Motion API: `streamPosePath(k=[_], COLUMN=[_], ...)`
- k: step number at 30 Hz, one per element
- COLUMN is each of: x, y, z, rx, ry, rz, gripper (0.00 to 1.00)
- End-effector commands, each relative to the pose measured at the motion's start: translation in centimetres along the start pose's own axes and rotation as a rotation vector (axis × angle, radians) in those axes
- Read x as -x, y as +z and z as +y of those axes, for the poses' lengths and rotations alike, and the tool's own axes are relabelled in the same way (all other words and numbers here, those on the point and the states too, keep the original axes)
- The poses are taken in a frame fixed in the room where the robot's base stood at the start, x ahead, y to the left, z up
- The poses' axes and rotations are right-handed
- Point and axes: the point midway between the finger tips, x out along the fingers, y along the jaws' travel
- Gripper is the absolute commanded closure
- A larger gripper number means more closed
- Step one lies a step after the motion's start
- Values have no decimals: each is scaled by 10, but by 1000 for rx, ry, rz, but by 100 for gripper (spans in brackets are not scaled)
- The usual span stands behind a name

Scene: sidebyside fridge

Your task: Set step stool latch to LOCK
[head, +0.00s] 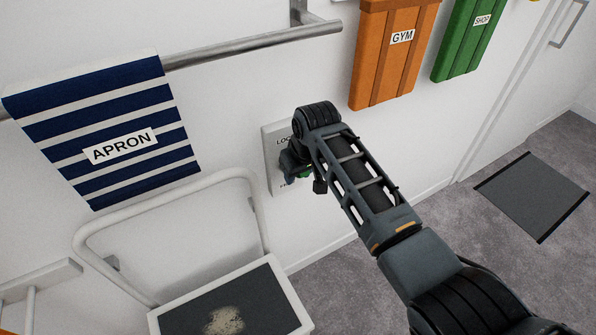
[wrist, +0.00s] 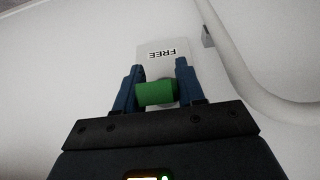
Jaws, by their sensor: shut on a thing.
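The latch plate (head: 268,155) is a pale panel on the wall beside the step stool. Its upper label, partly hidden by my arm, begins with "LO". In the wrist view the plate (wrist: 168,43) shows the word FREE upside down. The green latch handle (wrist: 155,93) sits between the two blue fingers of my gripper (wrist: 156,88), which is shut on it. In the head view my gripper (head: 296,165) is at the plate and mostly covers the green handle. The step stool (head: 262,262) has a white frame and a dark, worn top. The handle's exact setting is hard to tell.
A striped cloth labelled APRON (head: 120,145) hangs on a metal rail (head: 245,47) above the stool. An orange GYM bag (head: 385,65) and a green SHOP bag (head: 468,40) hang to the right. A grey mat (head: 530,195) lies on the floor near a door.

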Motion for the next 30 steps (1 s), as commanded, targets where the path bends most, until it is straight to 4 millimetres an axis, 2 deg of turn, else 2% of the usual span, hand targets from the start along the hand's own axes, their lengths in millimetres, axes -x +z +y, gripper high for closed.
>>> streamPosePath(k=[3,4,10,20,30], x=[-1,-1,0,4,53], y=[1,1,0,-1,0], z=[0,0,0,0,0], rx=[0,0,0,0,0], ry=[-1,0,0,0,-1], rz=[-2,-2,0,3,5], gripper=[100,61,42,41,41])
